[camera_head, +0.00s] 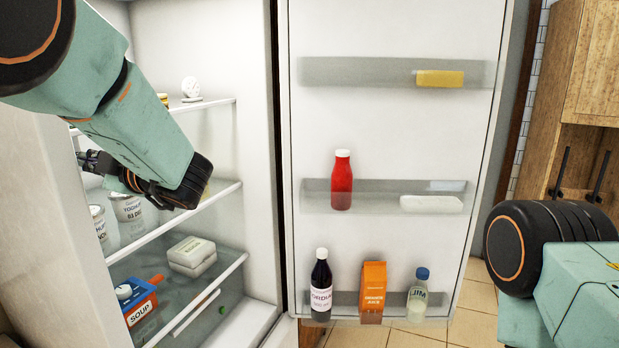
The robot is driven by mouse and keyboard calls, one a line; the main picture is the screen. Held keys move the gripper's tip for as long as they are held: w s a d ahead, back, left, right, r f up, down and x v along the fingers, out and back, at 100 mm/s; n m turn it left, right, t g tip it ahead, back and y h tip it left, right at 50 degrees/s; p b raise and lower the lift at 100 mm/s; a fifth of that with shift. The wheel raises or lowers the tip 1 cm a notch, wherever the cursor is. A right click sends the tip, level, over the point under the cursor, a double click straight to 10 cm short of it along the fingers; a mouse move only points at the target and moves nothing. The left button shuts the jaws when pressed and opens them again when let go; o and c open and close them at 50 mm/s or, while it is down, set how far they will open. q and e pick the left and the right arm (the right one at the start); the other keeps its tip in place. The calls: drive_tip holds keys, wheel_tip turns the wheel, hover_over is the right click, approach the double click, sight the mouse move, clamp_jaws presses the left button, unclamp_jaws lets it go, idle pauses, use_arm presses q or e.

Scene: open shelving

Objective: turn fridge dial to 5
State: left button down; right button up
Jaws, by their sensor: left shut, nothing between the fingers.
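The open fridge (258,120) fills the left and middle of the view. A small white round piece (190,87), which looks like the dial, shows at the back above the top shelf; its numbers are too small to read. My left arm reaches into the fridge from the upper left. My left gripper (88,160) is shut and empty, partly hidden behind my arm, below and left of the white round piece and apart from it. My right arm shows at the right edge, but its gripper is out of view.
Yoghurt tubs (128,212), a white box (192,255) and a soup carton (140,300) stand on the lower shelves. The open door holds a red bottle (341,185), a dark bottle (321,290), an orange carton (373,295) and a clear bottle (418,300). Wooden cupboards (570,130) stand right.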

use_arm(q)
drive_tip(key=shift+a+f+b, duration=0.2)
drive_tip(key=shift+f+b, duration=0.5)
drive_tip(key=shift+f, duration=0.2)
idle(1.3)
